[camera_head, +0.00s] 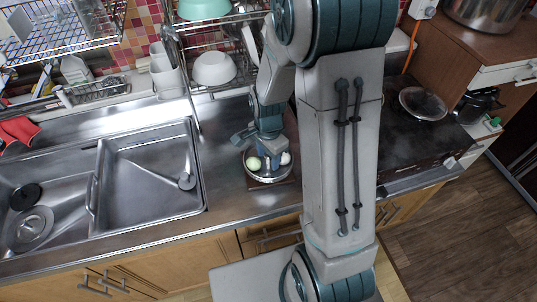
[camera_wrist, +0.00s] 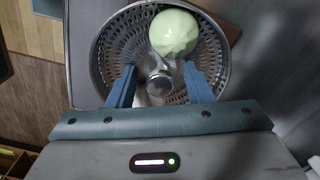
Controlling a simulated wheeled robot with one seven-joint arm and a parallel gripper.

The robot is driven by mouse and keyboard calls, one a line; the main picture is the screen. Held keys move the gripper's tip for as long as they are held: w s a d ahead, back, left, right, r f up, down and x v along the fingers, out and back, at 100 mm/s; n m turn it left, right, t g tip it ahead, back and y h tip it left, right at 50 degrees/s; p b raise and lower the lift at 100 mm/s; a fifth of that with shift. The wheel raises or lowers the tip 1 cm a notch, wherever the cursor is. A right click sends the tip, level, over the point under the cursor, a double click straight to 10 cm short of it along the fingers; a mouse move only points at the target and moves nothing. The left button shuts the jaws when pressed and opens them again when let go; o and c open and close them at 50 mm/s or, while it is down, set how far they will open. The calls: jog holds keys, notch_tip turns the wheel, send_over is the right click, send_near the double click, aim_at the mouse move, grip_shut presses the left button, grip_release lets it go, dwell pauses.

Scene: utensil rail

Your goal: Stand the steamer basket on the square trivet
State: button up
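The steamer basket (camera_wrist: 104,55) is a round, perforated metal dish with a central metal knob (camera_wrist: 160,84). In the head view the basket (camera_head: 268,180) is low over the counter, right of the sink, and looks level. A brown, flat piece, apparently the square trivet (camera_wrist: 231,29), shows from under the basket's edge; most of it is hidden. I cannot tell if the basket touches it. A pale green round item (camera_wrist: 174,33) lies in the basket. My gripper (camera_wrist: 160,68) is open, its blue fingers on either side of the knob with gaps visible.
The steel sink (camera_head: 150,170) is to the left. A dish rack with a white bowl (camera_head: 214,68) stands behind. A dark hob with a pan (camera_head: 422,103) is to the right. Bare counter (camera_head: 225,165) lies between sink and basket.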

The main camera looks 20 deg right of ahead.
notch_tip(320, 180, up, 11)
jog(key=s+r+n+t, duration=0.3)
jog(key=s+r+n, duration=0.5)
jog(key=s+n, duration=0.5)
jog(key=shift+r+n+t, duration=0.3)
